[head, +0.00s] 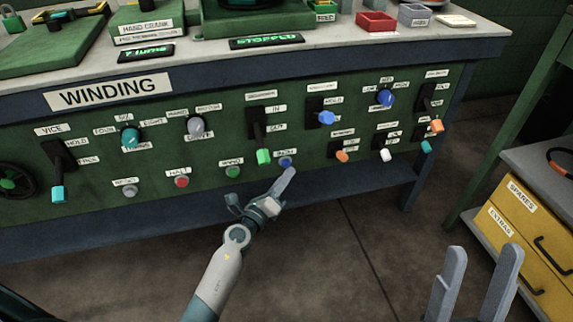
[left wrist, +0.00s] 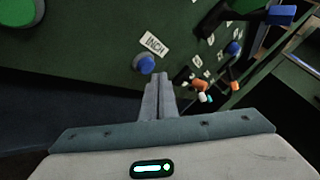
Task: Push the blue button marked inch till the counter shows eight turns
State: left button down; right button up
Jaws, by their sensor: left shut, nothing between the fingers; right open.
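The blue button (head: 285,162) sits low on the green panel, its label partly readable. In the left wrist view the blue button (left wrist: 144,65) is under a label reading INCH. My left gripper (head: 291,172) is shut and empty, its tips just below and right of the button. In the left wrist view the tips (left wrist: 157,76) are close to the button; I cannot tell if they touch it. The counter (head: 146,53) on the bench top seems to read 7 turns. My right gripper (head: 482,252) is open and empty at the lower right.
A green button (head: 233,171) and a red button (head: 181,181) are left of the blue one. A green-tipped lever (head: 262,155) hangs just above left. A display (head: 267,41) reads STOPPED. Knobs and levers fill the panel's right. A yellow drawer cabinet (head: 515,225) stands at right.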

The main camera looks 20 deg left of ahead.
pick_arm(q)
jog(key=shift+s, duration=0.1)
jog(key=s+d, duration=0.1)
jog(key=s, duration=0.1)
jog(key=s+d+p, duration=0.1)
jog(key=s, duration=0.1)
jog(key=shift+d, duration=0.4)
dwell(0.5)
